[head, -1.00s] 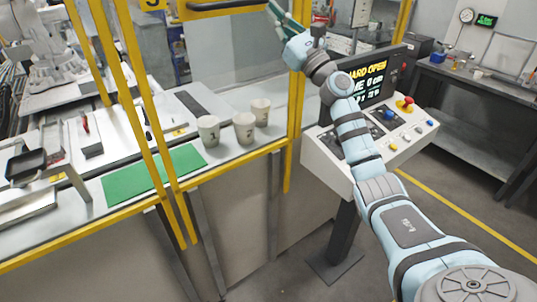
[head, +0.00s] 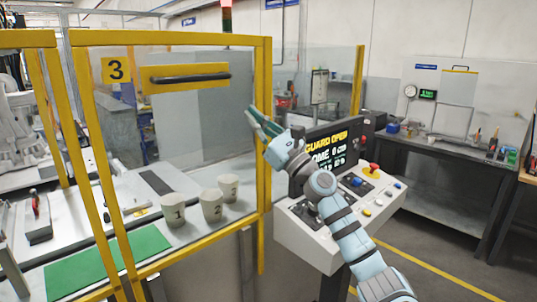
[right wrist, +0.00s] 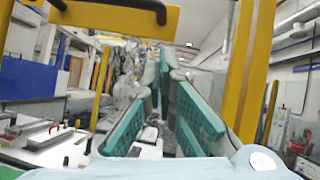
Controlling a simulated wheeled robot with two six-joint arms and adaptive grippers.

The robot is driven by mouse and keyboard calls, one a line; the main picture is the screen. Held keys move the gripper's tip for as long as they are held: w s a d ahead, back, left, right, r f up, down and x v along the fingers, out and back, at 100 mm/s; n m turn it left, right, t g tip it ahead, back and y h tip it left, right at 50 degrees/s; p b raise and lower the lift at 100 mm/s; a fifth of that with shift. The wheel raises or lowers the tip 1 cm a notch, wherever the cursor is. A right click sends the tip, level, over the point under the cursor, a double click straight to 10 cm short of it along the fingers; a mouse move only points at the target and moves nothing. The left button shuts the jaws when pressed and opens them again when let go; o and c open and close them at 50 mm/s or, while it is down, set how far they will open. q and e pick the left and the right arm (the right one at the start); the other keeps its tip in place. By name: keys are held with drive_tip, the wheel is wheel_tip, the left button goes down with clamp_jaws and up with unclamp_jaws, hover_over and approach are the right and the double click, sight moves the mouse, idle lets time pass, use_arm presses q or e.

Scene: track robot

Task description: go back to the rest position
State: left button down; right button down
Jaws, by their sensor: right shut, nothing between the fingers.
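My right gripper (head: 254,113), with green finger pads, is raised in front of the yellow-framed guard, left of the control panel screen. It is shut and holds nothing. Its fingers (right wrist: 163,75) also show in the right wrist view, pointing towards the cell. My light blue right arm reaches up from the bottom right, in front of the control panel (head: 305,240). My left gripper is not in view.
The yellow guard frame (head: 264,150) stands close to my right gripper. Behind it are numbered cups, cup 1 (head: 174,211), cup 2 (head: 211,207) and cup 3 (head: 229,188), and a green mat (head: 108,262). A workbench (head: 450,155) stands at the right.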

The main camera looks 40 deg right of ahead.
drive_tip(key=b+v, duration=0.3)
drive_tip(key=v, duration=0.2)
drive_tip(key=shift+s+f, duration=0.1)
drive_tip(key=shift+s, duration=0.25)
